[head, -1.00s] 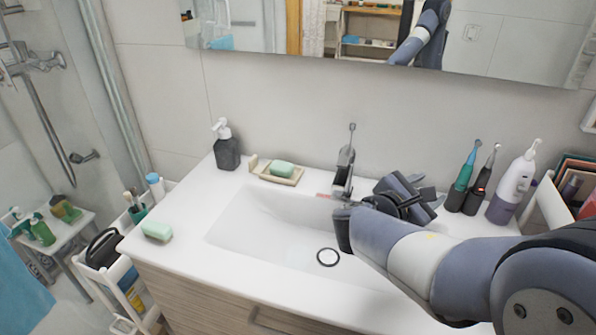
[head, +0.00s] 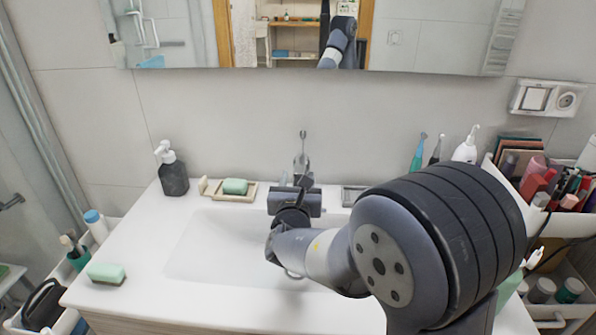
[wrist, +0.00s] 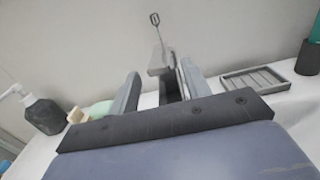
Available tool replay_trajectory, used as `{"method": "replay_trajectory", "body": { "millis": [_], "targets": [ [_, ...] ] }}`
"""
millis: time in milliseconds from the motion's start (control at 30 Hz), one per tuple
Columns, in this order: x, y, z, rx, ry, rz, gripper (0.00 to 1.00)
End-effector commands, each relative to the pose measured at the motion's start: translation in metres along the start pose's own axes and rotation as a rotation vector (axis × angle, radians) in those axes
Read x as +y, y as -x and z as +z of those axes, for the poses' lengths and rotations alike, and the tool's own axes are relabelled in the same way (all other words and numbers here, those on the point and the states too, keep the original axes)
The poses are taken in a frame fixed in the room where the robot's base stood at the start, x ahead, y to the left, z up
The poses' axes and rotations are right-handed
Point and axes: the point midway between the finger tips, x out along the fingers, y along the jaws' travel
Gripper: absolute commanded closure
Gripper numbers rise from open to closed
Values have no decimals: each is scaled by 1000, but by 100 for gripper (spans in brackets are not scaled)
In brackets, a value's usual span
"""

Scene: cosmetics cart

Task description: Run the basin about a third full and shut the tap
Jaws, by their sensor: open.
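The grey tap (head: 302,166) stands upright at the back of the basin, its thin lever (head: 303,137) pointing up. The white basin (head: 200,240) shows no water in its visible left part; my arm hides the drain and much of the right side. I see no stream, but the spout outlet is hidden. My gripper (head: 296,192) is in front of the tap, over the back of the basin. In the wrist view my gripper (wrist: 160,88) is open, its fingers either side of the tap body (wrist: 160,62), below the lever (wrist: 156,30). Contact cannot be told.
A soap dish (head: 243,196) with green soap and a dark pump bottle (head: 173,175) stand left of the tap. A grey tray (wrist: 257,81) lies to its right. Toothbrushes (head: 417,152) stand farther right. A sponge (head: 106,273) lies on the front-left counter.

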Motion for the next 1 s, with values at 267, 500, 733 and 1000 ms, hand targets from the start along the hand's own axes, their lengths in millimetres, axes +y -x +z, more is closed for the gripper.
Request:
{"method": "replay_trajectory", "body": {
  "millis": [267, 500, 733, 1000],
  "targets": [
    [-1, -28, 0, 0, 0, -2, 55],
    [0, -30, 0, 0, 0, -1, 55],
    [0, -30, 0, 0, 0, -1, 68],
    [0, -30, 0, 0, -1, -1, 91]
  ]
}}
